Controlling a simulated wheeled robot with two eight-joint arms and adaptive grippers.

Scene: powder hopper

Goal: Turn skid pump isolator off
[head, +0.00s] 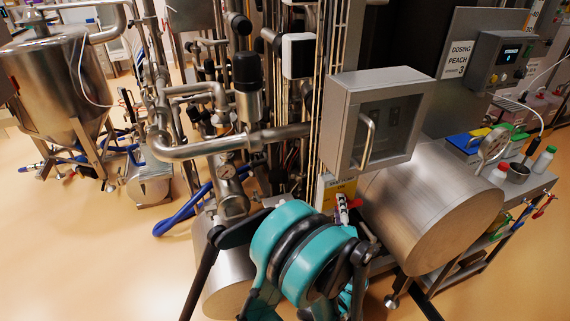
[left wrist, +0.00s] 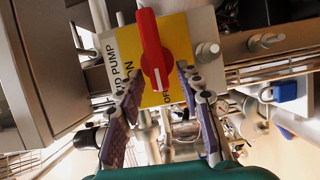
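The skid pump isolator is a grey box with a yellow plate (left wrist: 183,40) and a red handle (left wrist: 150,45), shown in the left wrist view. Its lettering is partly covered; "PUMP" and parts of "ON" and "OFF" are readable. The handle's white-marked end points down in that view, close to the "OFF" lettering. My left gripper (left wrist: 158,75) is open, with one finger on each side of the handle's lower end; I see gaps, not clear contact. In the head view the yellow plate (head: 326,190) is partly hidden behind my teal left arm. My right gripper is not in view.
A grey cabinet (head: 375,115) with a handle hangs just above the isolator. A large steel cylinder (head: 435,215) lies to its right, and steel pipes (head: 235,142) stand to its left. A blue padlock-like part (left wrist: 286,91) shows right of the isolator. Open floor lies at left.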

